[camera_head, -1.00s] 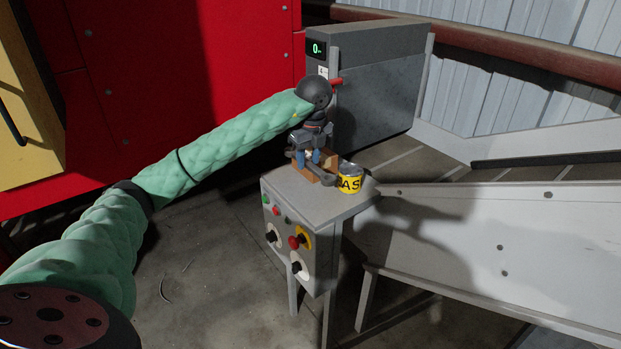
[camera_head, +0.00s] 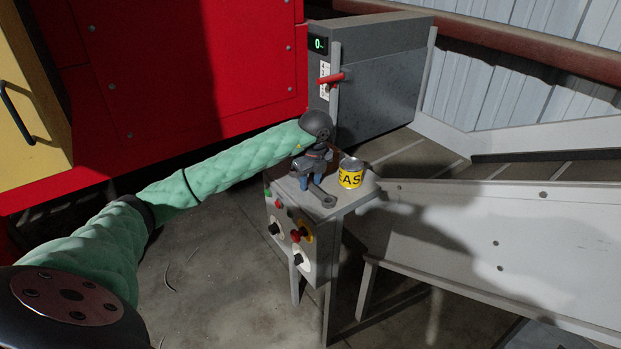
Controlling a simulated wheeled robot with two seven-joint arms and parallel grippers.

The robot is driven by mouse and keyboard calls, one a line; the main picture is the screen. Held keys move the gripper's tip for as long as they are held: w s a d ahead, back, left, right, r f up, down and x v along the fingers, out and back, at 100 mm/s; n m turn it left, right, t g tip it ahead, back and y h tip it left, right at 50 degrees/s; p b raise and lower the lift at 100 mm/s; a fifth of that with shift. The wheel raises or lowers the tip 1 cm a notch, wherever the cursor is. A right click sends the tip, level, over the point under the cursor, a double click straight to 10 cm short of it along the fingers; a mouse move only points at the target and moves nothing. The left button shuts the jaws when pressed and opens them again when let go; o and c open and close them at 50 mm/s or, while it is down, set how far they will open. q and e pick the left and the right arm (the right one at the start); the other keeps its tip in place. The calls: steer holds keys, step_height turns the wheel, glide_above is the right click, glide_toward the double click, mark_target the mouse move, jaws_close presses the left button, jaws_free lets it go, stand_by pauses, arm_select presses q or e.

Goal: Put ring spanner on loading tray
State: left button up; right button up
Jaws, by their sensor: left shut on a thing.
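My left gripper (camera_head: 310,183) points down over the top of the grey control box, with its blue-tipped fingers close together. It is shut on a dark grey ring spanner (camera_head: 322,196). The spanner's ring end sticks out toward the lower right; its other end is hidden by the gripper. I cannot tell whether the spanner touches the box top. A pale sloping metal tray (camera_head: 470,235), which looks like the loading tray, lies to the right of the box. My right gripper is not in view.
A yellow-labelled can (camera_head: 350,174) stands on the control box (camera_head: 352,196), just right of the gripper. Buttons and knobs are on the box front. A grey cabinet (camera_head: 385,85) with a red lever (camera_head: 331,78) stands behind. A red panelled machine (camera_head: 200,70) is at the left.

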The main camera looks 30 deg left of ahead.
mark_target(313, 186)
arm_select(q)
steer(key=shift+f, duration=0.1)
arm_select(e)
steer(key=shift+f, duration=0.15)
arm_select(q)
steer(key=shift+f, duration=0.1)
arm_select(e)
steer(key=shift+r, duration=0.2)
arm_select(q)
steer(key=o, duration=1.2)
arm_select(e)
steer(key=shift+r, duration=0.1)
arm_select(q)
step_height(313, 186, up, 12)
steer(key=d+b, duration=0.1)
steer(key=b, duration=0.2)
steer(key=shift+s+d, duration=0.2)
steer(key=shift+s, duration=0.05)
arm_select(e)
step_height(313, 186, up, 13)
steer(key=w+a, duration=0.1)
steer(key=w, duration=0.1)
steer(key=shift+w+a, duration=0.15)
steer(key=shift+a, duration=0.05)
